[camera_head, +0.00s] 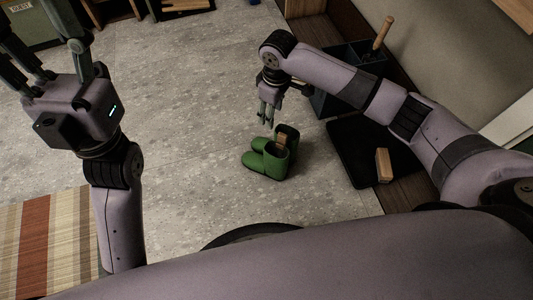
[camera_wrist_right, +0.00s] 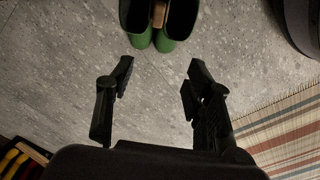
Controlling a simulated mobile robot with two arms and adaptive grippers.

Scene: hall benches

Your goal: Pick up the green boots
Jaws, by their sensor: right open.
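The pair of green boots (camera_head: 262,162) stands upright on the grey floor, side by side, with a small wooden piece (camera_head: 282,140) at their tops between them. The boots also show at the top edge of the right wrist view (camera_wrist_right: 172,45), partly cut off. My right gripper (camera_head: 267,114) is open and empty, beyond the boots in the head view and apart from them. Its two spread fingers show in the right wrist view (camera_wrist_right: 160,72) with bare floor between them. My left gripper (camera_head: 38,40) is at the upper left, its fingers spread and empty, partly out of frame.
A black tray (camera_head: 352,150) with a wooden block (camera_head: 383,165) lies right of the boots. Behind it a dark bin (camera_head: 345,52) holds a wooden-handled item (camera_head: 384,32). A striped rug (camera_head: 40,240) lies at lower left.

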